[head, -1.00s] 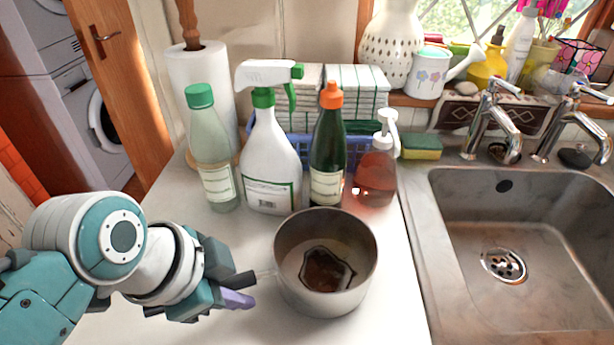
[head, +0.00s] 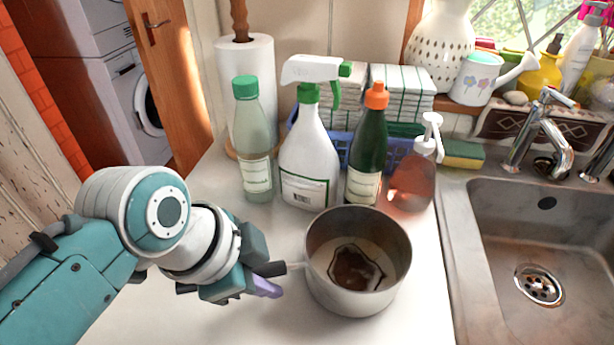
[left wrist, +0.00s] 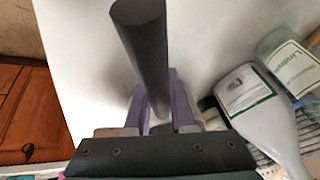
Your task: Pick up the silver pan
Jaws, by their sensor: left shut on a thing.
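The silver pan (head: 335,292) is on the white counter, upright, with a dark brown patch on its inside bottom. Its thin handle points left toward my left gripper (head: 264,279). The gripper's purple fingers are shut on the dark handle grip (left wrist: 143,45), which fills the middle of the left wrist view. I cannot tell whether the pan's base touches the counter. My right gripper is not in view.
Behind the pan stand a clear green-capped bottle (head: 254,145), a white spray bottle (head: 308,160), a dark green bottle (head: 368,155) and a soap dispenser (head: 412,180). The sink (head: 500,225) is at right. The counter front left (head: 200,325) is clear.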

